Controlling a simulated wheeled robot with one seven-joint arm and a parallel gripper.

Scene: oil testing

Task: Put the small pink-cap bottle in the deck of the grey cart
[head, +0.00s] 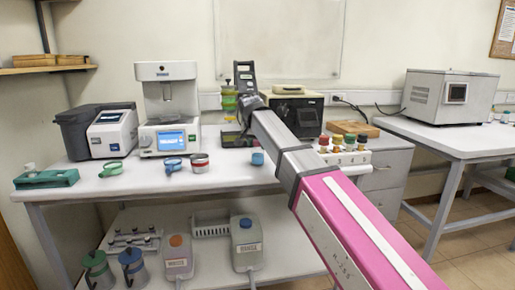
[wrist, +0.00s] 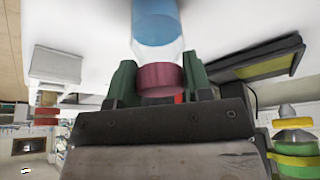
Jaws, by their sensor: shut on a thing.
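In the wrist view my gripper (wrist: 159,80) has its dark green fingers shut on the small bottle at its pink cap (wrist: 160,79). The clear body with blue contents (wrist: 156,25) extends away from my gripper, over a white surface. Its far end is cut off by the picture's top edge. In the head view the arm reaches over the bench and my fingers cannot be made out clearly. A small blue item (head: 257,158) shows near the wrist there; I cannot tell whether it is the held bottle. I cannot surely identify the grey cart; a grey drawer unit (head: 386,180) stands under the bench's right end.
The white bench (head: 110,184) holds a white instrument (head: 168,110), a printer-like device (head: 97,131), a black device (head: 300,112) and a rack of several colour-capped bottles (head: 345,157). A green-and-yellow bottle (wrist: 293,142) is close beside my gripper. A right table (head: 463,145) carries a grey box machine (head: 447,97).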

